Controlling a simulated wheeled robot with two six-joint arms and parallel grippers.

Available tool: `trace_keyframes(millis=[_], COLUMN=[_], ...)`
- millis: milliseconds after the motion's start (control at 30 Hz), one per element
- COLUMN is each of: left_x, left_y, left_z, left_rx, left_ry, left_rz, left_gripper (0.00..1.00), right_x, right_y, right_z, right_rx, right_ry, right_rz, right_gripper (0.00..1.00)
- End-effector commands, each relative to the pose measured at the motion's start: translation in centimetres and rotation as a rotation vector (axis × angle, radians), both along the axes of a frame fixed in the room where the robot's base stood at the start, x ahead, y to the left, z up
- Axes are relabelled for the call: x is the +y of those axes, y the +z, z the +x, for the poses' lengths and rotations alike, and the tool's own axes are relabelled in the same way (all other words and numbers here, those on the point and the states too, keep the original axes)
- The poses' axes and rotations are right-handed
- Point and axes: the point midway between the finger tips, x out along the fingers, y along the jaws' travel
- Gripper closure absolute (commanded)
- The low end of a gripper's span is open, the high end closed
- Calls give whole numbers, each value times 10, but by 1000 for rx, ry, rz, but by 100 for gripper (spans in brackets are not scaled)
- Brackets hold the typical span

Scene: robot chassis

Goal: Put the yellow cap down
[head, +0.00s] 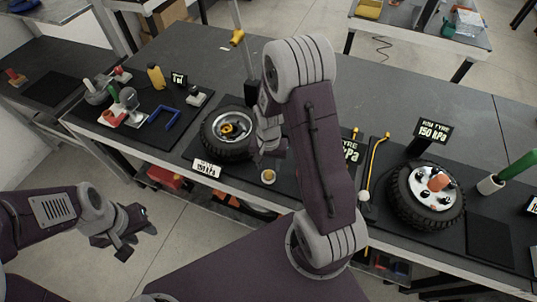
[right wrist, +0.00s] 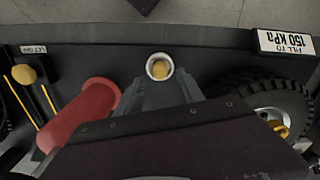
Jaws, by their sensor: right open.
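The yellow cap (right wrist: 162,70) sits inside a small pale round cup (right wrist: 150,66) on the dark mat. In the head view the cup (head: 268,177) stands near the table's front edge, with yellow inside it. My right gripper (right wrist: 160,95) is open and empty, its fingers pointing toward the cup. In the head view the right gripper (head: 262,148) is just behind the cup, partly hidden by its own arm. My left gripper (head: 135,238) hangs off the table's front, low at the left; its jaw opening is unclear.
A tyre (head: 226,133) lies left of the right gripper, close beside it. A red cylinder (right wrist: 82,113) lies on the other side in the right wrist view. A sign (head: 207,168) stands at the front edge. Another tyre (head: 428,195) lies further right.

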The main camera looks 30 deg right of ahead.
Motion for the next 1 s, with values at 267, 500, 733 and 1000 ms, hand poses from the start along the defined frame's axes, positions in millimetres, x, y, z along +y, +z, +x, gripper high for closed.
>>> trace_keyframes(millis=[267, 500, 733, 1000], left_x=[0, 0, 0, 0], left_y=[5, 6, 6, 6], left_z=[0, 0, 0, 0], left_rx=[0, 0, 0, 0], left_ry=[0, 0, 0, 0], left_rz=[0, 0, 0, 0], left_gripper=[64, 64, 64, 64], right_x=[0, 0, 36, 49], right_y=[66, 80, 101, 103], right_z=[1, 0, -55, -84], right_rx=[-4, 0, -72, -105], right_ry=[0, 0, 380, 583], right_rz=[-1, 0, -3, -13], right_gripper=[55, 55, 55, 55])
